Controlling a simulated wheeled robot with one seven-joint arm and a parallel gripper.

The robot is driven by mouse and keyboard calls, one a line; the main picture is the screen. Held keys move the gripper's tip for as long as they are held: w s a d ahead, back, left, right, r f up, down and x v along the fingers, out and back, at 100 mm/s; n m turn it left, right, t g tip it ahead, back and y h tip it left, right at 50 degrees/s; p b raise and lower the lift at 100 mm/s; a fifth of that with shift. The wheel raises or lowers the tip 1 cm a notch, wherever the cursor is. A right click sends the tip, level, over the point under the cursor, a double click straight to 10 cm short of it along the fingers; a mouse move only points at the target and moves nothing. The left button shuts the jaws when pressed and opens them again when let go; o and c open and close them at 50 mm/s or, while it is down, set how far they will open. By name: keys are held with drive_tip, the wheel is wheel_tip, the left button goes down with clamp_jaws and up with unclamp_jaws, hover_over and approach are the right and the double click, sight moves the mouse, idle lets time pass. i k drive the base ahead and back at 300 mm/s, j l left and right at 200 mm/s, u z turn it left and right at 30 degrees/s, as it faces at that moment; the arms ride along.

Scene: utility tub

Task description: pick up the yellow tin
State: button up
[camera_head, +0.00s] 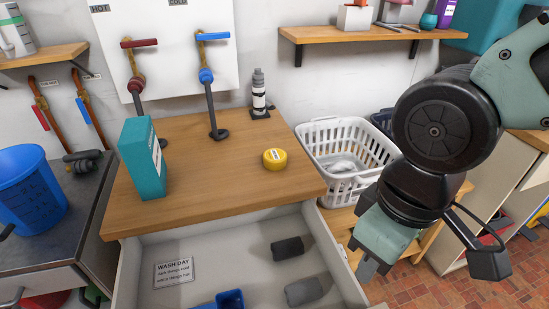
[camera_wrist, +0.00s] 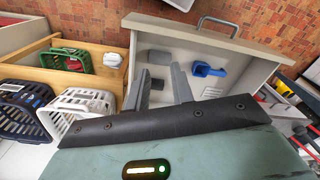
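The yellow tin (camera_head: 275,159) is a short round tin with a pale label, lying flat on the wooden counter top (camera_head: 225,195) near its right side. My gripper (camera_head: 366,268) is to the right of and in front of the tin, beyond the counter's right edge and clear of it. In the wrist view my gripper (camera_wrist: 162,84) shows two fingers apart with nothing between them. The tin does not show in the wrist view.
A teal box (camera_head: 143,158) stands left of the tin. A white basket (camera_head: 345,155) stands right of the counter. An open drawer (camera_head: 220,255) below holds grey and blue items. The counter around the tin is clear.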

sight(273, 159)
drive_tip(key=i+l+u, duration=0.35)
drive_tip(key=l, duration=0.35)
drive_tip(key=i+l+u, duration=0.15)
drive_tip(key=i+l, duration=0.1)
drive_tip(key=l, duration=0.1)
